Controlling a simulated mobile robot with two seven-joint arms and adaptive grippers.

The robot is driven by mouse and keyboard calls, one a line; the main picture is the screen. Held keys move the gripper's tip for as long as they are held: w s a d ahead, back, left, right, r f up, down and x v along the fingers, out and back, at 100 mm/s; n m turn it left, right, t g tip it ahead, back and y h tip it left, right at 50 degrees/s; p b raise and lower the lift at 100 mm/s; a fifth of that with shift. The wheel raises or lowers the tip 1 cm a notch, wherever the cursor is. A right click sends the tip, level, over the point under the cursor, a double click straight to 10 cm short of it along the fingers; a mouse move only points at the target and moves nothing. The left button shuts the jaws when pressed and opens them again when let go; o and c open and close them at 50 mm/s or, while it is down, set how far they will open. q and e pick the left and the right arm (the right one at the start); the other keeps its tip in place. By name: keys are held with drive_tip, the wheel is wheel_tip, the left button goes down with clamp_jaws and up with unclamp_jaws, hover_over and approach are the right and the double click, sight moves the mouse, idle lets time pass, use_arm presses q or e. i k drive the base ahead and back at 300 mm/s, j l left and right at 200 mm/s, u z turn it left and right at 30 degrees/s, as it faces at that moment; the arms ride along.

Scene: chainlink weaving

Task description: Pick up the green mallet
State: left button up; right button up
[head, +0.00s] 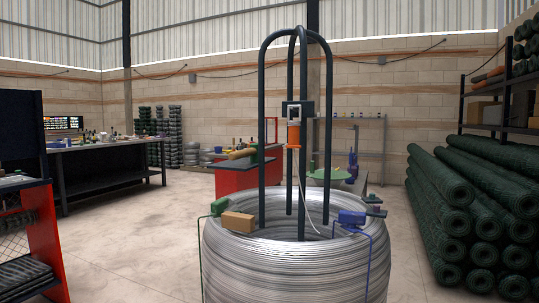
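I cannot make out a green mallet for certain. A green object (219,207) sits on the left rim of the large wire coil (290,265), with a thin green line hanging down the coil's side. It is too small to tell whether it is a mallet. Neither of my grippers is in view.
A tan block (238,221) and a blue box (351,217) sit on the coil's rim. A dark frame (262,130) rises from its middle. A workbench (95,150) stands left, a red cabinet (232,180) behind, mesh rolls (450,225) right. The floor at left centre is clear.

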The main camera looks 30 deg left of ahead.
sight(253, 152)
drive_tip(key=j+z, duration=0.1)
drive_tip(key=j, duration=0.7)
drive_tip(key=j+z, duration=0.15)
drive_tip(key=j, duration=0.6)
drive_tip(key=k+j+z, duration=0.1)
drive_tip(key=j, duration=0.65)
